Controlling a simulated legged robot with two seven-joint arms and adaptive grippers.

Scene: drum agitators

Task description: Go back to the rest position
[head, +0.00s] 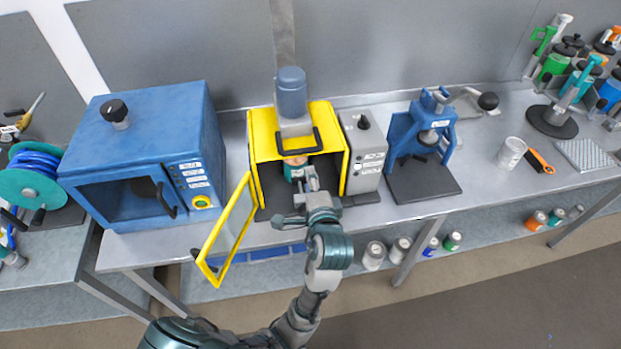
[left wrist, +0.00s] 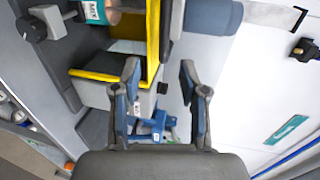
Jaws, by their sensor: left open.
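My left gripper (head: 303,190) is at the front opening of the yellow drum agitator (head: 333,118). In the left wrist view its two fingers (left wrist: 162,90) are apart, with nothing held between them. A teal-labelled can (head: 293,170) stands inside the agitator, partly hidden by the gripper. The can also shows at the top of the left wrist view (left wrist: 92,12), off to one side of the fingers. The agitator's yellow-framed door (head: 232,231) stands open toward the left front. My right gripper is not in view.
A blue oven (head: 130,150) stands left of the agitator. A grey control box (head: 363,155) and a blue press (head: 423,140) stand to its right. A white cup (head: 511,153) is farther right. Several cans (head: 400,250) sit on the lower shelf. Free floor lies in front.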

